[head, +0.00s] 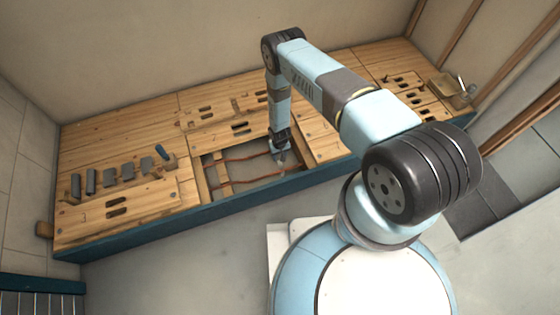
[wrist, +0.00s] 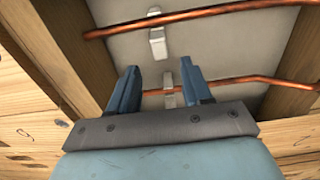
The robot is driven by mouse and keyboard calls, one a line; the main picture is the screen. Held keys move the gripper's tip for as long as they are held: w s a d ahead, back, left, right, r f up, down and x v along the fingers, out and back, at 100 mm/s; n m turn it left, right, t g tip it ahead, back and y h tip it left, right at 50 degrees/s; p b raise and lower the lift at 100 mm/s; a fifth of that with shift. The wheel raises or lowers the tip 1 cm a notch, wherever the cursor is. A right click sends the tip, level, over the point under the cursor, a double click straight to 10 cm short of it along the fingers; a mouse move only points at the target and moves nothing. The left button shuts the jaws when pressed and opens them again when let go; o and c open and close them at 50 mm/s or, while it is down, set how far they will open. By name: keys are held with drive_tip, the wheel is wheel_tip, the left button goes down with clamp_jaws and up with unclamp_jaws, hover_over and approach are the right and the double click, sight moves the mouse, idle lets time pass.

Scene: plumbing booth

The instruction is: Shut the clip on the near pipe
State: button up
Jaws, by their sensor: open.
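Two copper pipes cross the recess in the wooden deck. In the wrist view, one pipe (wrist: 225,82) runs behind my fingertips and the other (wrist: 220,10) runs along the top. A small grey clip (wrist: 170,101) sits at the lower pipe, between my fingers and closer to the right one. A second grey clip (wrist: 157,45) is at the upper pipe. Whether either clip is open or shut is hard to tell. My gripper (wrist: 160,76) is open and empty, its two blue fingers apart. In the head view my gripper (head: 281,158) points down into the right part of the recess.
Wooden beams (wrist: 292,60) border the recess on both sides. Several grey blocks (head: 108,178) and a blue-handled tool (head: 162,153) lie on the left deck. A tray (head: 452,90) stands at the far right. A teal edge (head: 150,232) runs along the front.

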sight(280, 164)
drive_tip(key=shift+f, duration=2.9)
drive_tip(key=shift+c, duration=0.5)
clamp_jaws()
